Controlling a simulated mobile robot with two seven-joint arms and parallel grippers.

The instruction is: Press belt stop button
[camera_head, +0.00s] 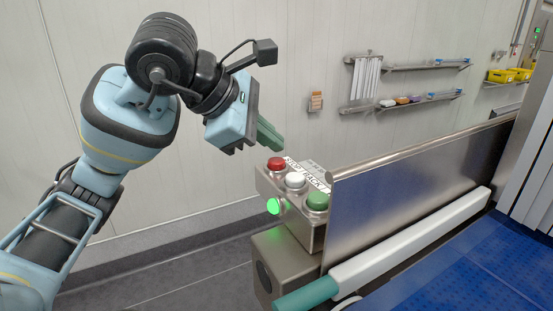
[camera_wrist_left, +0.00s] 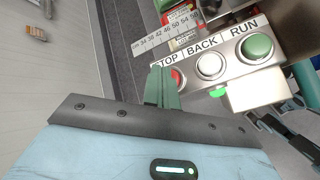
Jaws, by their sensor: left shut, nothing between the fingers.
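A steel control box (camera_head: 294,200) stands at the near end of the conveyor, with red, white and green buttons in a row. The red button (camera_head: 276,163) is at the left end, under the label STOP; in the left wrist view this red button (camera_wrist_left: 177,77) is partly hidden behind my fingers. The white button (camera_head: 295,180) is labelled BACK and the green button (camera_head: 317,201) RUN. My left gripper (camera_head: 270,137) is shut and empty, its green fingertips just above and beside the red button. I cannot tell whether they touch it.
A green lamp (camera_head: 273,206) glows on the box's side. The blue belt (camera_head: 460,270) runs behind a steel side guard (camera_head: 420,180) to the right. Wall shelves (camera_head: 400,101) are at the back. Open floor lies left of the box.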

